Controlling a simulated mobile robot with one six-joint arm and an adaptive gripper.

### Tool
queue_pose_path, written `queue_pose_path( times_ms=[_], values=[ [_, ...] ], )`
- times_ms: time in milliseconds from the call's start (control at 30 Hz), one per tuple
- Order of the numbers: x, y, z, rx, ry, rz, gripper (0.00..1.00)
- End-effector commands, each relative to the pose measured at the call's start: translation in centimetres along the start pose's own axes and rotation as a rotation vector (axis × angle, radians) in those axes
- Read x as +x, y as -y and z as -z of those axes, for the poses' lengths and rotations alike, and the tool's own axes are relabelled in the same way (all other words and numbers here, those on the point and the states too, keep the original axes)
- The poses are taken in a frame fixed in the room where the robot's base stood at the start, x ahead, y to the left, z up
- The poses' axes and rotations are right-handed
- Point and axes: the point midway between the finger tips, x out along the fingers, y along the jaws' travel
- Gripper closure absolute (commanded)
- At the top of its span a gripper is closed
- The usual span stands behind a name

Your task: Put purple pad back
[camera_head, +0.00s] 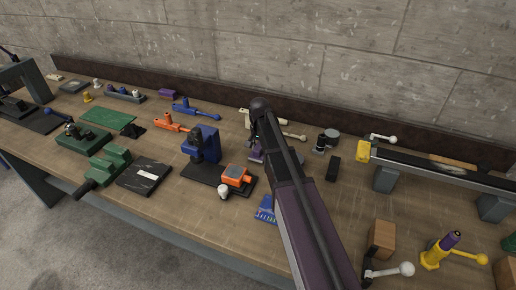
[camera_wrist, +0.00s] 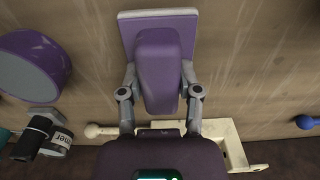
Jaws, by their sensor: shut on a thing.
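A purple pad (camera_wrist: 158,70), a block with a flat plate at its far end, sits between the fingers of my gripper (camera_wrist: 159,92) in the wrist view. My gripper is shut on its sides. In the head view my arm hides most of the gripper, and a small purple part (camera_head: 256,153) shows just left of the arm, low over the bench. I cannot tell whether the pad touches the bench.
A cream clamp (camera_wrist: 235,145) lies close under my gripper. A round purple-and-grey piece (camera_wrist: 35,65) and a black cylinder (camera_wrist: 30,140) stand to the left in the wrist view. A blue vise (camera_head: 201,144) stands left of my arm. A concrete wall (camera_head: 350,50) rises behind the bench (camera_head: 150,215).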

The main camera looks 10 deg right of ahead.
Motion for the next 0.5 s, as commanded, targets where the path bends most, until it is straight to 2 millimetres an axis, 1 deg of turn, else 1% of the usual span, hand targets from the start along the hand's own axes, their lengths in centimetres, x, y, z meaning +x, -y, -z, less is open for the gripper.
queue_pose_path(
  times_ms=[500],
  values=[
    [0.82, -0.04, 0.02, 0.001, 0.000, 0.000, 1.00]
  ],
)
